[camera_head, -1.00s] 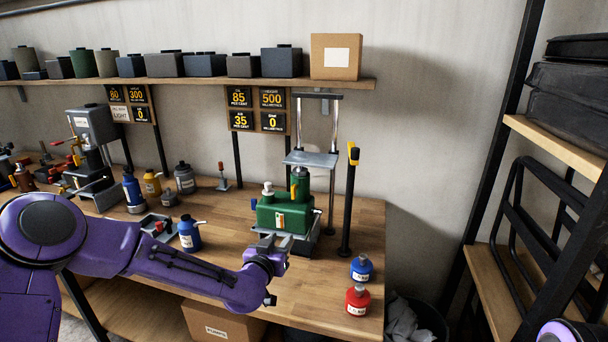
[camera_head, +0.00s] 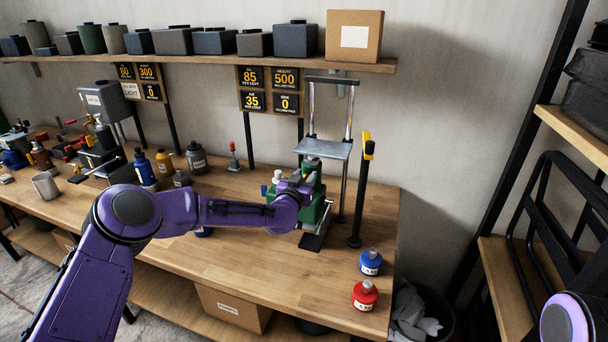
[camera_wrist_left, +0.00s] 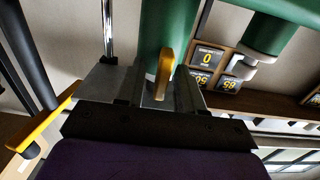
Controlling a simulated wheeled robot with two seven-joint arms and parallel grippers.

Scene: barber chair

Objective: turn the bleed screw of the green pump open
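The green pump (camera_head: 311,208) stands on the workbench under a metal press frame (camera_head: 322,149), partly hidden by my left arm. My left gripper (camera_head: 294,183) is at the pump's upper body. In the left wrist view, the green cylinder (camera_wrist_left: 168,25) rises just ahead of the gripper. A yellow-orange tab (camera_wrist_left: 165,75), perhaps the bleed screw's handle, stands between the open left fingers (camera_wrist_left: 158,88), with a gap visible beside it. Whether a finger touches it, I cannot tell. My right gripper is out of view; only a purple part of my right arm shows.
A black post with a yellow top (camera_head: 361,190) stands right of the pump. A blue bottle (camera_head: 371,262) and a red bottle (camera_head: 365,295) stand at the bench's front right. Other bottles and tools crowd the left. The bench front (camera_head: 260,265) is clear.

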